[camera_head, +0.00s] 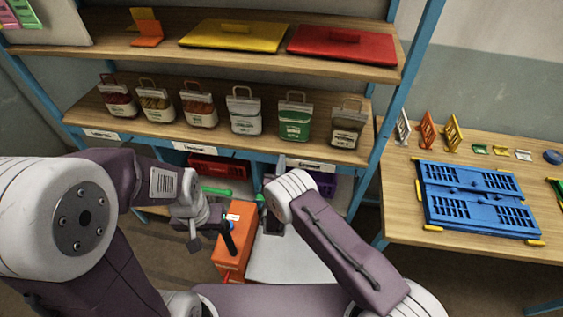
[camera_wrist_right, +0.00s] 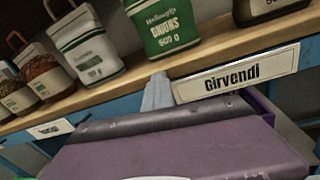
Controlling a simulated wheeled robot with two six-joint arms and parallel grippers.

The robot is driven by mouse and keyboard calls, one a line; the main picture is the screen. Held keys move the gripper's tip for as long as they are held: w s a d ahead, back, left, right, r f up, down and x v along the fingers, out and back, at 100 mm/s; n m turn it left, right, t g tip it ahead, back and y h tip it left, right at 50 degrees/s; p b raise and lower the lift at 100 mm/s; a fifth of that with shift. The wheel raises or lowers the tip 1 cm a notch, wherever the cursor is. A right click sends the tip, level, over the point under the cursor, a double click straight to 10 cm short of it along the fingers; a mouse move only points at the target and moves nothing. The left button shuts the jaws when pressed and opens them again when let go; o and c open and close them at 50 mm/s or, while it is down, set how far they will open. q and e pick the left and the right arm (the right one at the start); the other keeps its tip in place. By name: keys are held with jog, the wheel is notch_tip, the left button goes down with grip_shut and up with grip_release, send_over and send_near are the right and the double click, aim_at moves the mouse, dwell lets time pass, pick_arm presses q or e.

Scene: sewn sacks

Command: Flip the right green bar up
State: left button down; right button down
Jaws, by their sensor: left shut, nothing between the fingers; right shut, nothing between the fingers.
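A green bar (camera_head: 216,191) lies under the lower shelf, left of centre in the head view. A small piece of green (camera_head: 261,197) shows to its right, mostly hidden by my right arm; it looks like the right bar, but its pose is unclear. My left gripper (camera_head: 195,244) is shut and empty, pointing down left of the orange machine (camera_head: 232,245). My right gripper is hidden behind my arm in the head view. In the right wrist view its pale shut fingers (camera_wrist_right: 157,92) point at the shelf edge, with nothing between them.
Several pouches, including a green one (camera_head: 294,118), stand on the lower shelf (camera_head: 345,155) above. Yellow (camera_head: 232,36) and red (camera_head: 345,45) flat cases lie on the upper shelf. A purple crate (camera_head: 325,184) is below. A blue panel (camera_head: 480,197) lies on the right table.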

jog(key=c, duration=2.1)
grip_release()
jog(key=o, duration=0.9)
jog(key=shift+c, duration=0.2)
jog(key=s+b, duration=0.2)
jog(key=s, duration=0.7)
jog(key=shift+a, duration=0.35)
